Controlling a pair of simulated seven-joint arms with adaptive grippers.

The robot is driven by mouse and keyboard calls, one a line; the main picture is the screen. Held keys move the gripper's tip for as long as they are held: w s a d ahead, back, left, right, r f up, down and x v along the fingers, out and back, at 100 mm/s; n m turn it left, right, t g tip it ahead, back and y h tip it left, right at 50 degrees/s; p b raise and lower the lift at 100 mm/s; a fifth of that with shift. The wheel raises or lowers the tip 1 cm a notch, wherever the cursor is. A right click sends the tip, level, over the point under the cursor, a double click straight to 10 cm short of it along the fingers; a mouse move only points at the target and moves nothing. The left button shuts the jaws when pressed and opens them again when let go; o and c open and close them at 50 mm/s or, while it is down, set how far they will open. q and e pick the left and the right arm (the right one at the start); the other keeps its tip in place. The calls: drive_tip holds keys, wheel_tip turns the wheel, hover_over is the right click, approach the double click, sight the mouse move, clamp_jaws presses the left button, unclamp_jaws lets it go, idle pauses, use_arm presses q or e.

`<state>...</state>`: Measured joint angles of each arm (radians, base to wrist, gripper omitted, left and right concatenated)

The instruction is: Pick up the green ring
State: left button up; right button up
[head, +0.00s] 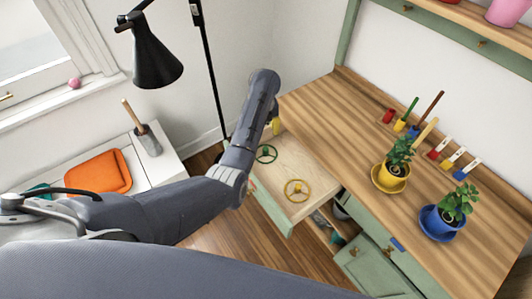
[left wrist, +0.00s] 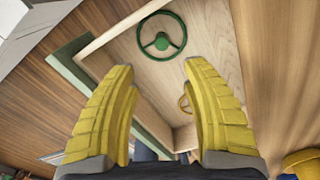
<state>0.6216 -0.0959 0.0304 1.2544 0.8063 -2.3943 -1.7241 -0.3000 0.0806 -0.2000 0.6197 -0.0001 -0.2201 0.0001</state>
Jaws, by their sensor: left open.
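The green ring (head: 266,153), a small wheel with spokes and a hub, lies in the open wooden drawer (head: 312,172). In the left wrist view the green ring (left wrist: 161,41) is just beyond my left fingertips, near the top middle. My left gripper (left wrist: 158,68) has its two yellow fingers wide apart with nothing between them, over the drawer. In the head view only a little yellow of the left gripper (head: 276,126) shows past my forearm, which hides the rest. My right gripper is not in view.
A yellow ring (head: 297,190) lies in the same drawer, nearer its front right. The wooden desktop (head: 330,110) above holds a yellow pot plant (head: 394,170), a blue pot plant (head: 440,222) and brushes. A black lamp (head: 157,62) stands behind my arm.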

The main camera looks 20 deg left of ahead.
use_arm(q)
hover_over(266, 150)
drive_tip(key=f, duration=0.7)
drive_tip(key=shift+w+a+f, duration=0.1)
drive_tip(key=shift+w+a, duration=0.05)
drive_tip(key=shift+a, duration=0.15)
drive_tip(key=shift+d+f, duration=0.2)
drive_tip(key=shift+f, duration=2.5)
clamp_jaws()
